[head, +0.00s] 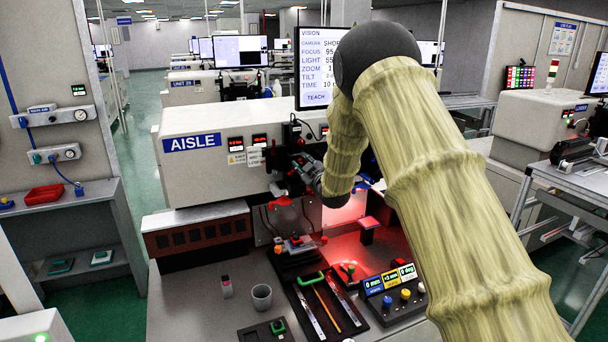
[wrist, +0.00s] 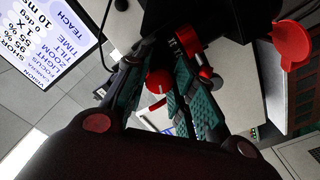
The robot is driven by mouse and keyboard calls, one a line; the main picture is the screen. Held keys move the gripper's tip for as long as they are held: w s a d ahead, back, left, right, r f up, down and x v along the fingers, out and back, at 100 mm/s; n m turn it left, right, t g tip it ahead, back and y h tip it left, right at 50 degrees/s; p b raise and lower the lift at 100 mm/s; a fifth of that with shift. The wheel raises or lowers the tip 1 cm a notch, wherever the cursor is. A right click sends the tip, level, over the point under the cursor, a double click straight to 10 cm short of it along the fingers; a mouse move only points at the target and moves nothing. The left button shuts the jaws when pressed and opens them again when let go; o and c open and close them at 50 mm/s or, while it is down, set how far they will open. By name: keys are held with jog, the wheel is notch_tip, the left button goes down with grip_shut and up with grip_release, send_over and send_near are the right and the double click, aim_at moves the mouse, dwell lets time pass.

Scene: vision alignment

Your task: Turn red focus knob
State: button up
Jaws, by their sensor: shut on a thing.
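The red focus knob (wrist: 158,81) shows in the wrist view between the teal-padded fingers of my gripper (wrist: 160,75). My gripper is shut on it, though the exact contact is partly hidden. In the head view my gripper (head: 303,174) is at the front of the white AISLE machine (head: 200,160). My arm and gripper hide the knob there. The vision screen (head: 317,68) reads FOCUS 95, with the rest of its text partly behind my arm. It also shows tilted in the wrist view (wrist: 50,45).
A red-lit stage (head: 369,223) lies below my gripper. In front are a black tool tray (head: 345,328), a grey cup (head: 262,297) and a box of coloured knobs (head: 393,290). A red part (wrist: 290,45) stands right in the wrist view.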

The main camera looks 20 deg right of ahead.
jog(key=shift+n+b, duration=0.65)
jog(key=shift+n, duration=0.05)
jog(key=o, duration=1)
jog(key=shift+o, duration=0.2)
jog(key=s, duration=1.2)
jog(key=shift+d, duration=0.2)
